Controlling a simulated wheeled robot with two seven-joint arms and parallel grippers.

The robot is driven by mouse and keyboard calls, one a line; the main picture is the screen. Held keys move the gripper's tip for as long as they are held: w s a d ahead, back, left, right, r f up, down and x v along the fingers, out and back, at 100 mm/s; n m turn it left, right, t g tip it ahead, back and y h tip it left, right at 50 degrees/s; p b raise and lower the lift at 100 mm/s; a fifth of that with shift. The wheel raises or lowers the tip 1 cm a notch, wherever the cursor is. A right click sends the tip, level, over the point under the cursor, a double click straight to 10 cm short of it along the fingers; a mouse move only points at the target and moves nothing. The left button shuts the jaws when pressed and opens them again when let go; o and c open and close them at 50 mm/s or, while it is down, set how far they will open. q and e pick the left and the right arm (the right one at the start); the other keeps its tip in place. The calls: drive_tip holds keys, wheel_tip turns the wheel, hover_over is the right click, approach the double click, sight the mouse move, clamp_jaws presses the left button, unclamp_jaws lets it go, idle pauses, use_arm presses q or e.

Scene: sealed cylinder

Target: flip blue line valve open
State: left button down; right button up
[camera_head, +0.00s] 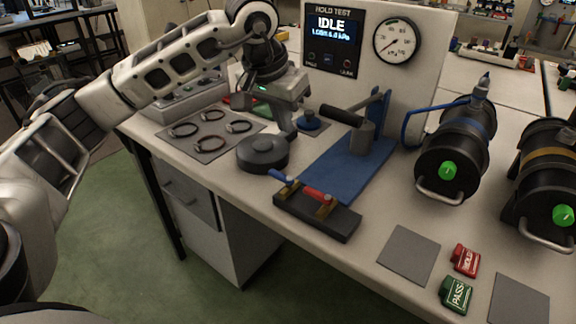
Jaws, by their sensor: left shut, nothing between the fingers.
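A dark valve block (318,217) lies near the front edge of the table. It carries a blue lever (281,177) at its left end and a red lever (316,194) beside it, both on brass-coloured bodies. The blue lever points up and left, past the end of the block; the red one lies roughly along the block. My left gripper (288,134) is shut and empty, pointing down behind the valve block, above and behind a round black disc (262,155). It is apart from the blue lever. My right gripper is not in view.
A blue plate (330,182) with a black-handled clamp stands behind the block. A panel reading IDLE (333,42) and a gauge (397,41) are behind. Red HOLD (465,261) and green PASS (456,295) tags lie front right.

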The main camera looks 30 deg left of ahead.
sight(281, 177)
use_arm(q)
drive_tip(key=shift+s+a+r, duration=0.1)
drive_tip(key=shift+a, duration=0.05)
drive_tip(key=x, duration=1)
drive_tip(key=s, duration=0.3)
drive_tip(key=shift+s+a, duration=0.1)
drive_tip(key=shift+a, duration=0.05)
drive_tip(key=shift+s, duration=0.35)
